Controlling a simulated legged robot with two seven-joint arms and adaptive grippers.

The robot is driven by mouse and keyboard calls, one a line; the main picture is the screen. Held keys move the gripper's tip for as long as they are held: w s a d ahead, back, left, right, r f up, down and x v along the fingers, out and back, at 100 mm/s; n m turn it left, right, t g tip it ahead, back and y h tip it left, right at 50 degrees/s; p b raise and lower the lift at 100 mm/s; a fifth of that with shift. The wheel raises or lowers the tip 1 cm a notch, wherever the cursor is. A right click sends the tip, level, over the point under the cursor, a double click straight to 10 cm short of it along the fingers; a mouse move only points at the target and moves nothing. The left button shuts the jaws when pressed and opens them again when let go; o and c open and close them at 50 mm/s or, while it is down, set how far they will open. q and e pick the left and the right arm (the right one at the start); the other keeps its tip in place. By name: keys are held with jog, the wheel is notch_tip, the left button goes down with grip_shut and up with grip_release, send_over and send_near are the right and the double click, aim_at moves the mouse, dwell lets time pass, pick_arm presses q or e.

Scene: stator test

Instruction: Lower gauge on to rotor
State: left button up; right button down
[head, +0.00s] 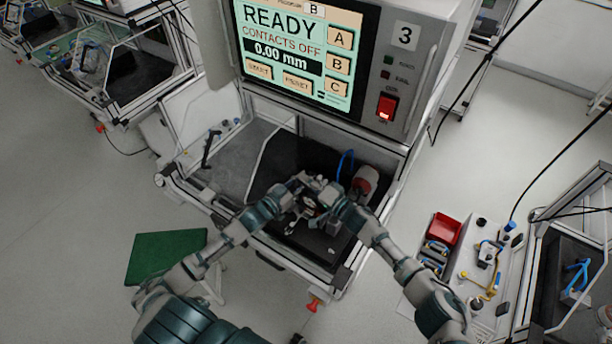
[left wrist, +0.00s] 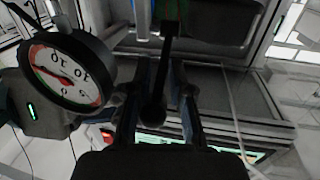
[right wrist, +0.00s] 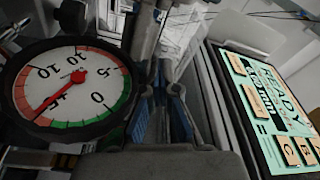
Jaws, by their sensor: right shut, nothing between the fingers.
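The gauge is a round dial with a dark rim, large in the left wrist view (left wrist: 68,75) and in the right wrist view (right wrist: 70,92). My left gripper (left wrist: 160,75) has its fingers apart, with a black lever with a round knob (left wrist: 153,110) between them in the picture; contact is not clear. My right gripper (right wrist: 160,95) is shut and empty beside the dial. In the head view, my left gripper (head: 306,190) and right gripper (head: 328,197) are close together over the dark machine bed. The rotor cannot be made out clearly; the grippers hide much of this spot.
The machine screen (head: 298,50) reads READY, CONTACTS OFF, 0.00 mm. Frame bars edge the bed. A red bin (head: 444,229) stands at the right, outside the machine.

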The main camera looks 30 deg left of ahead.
pick_arm(q)
jog(key=shift+d+r, duration=0.15)
jog(key=shift+r, duration=0.35)
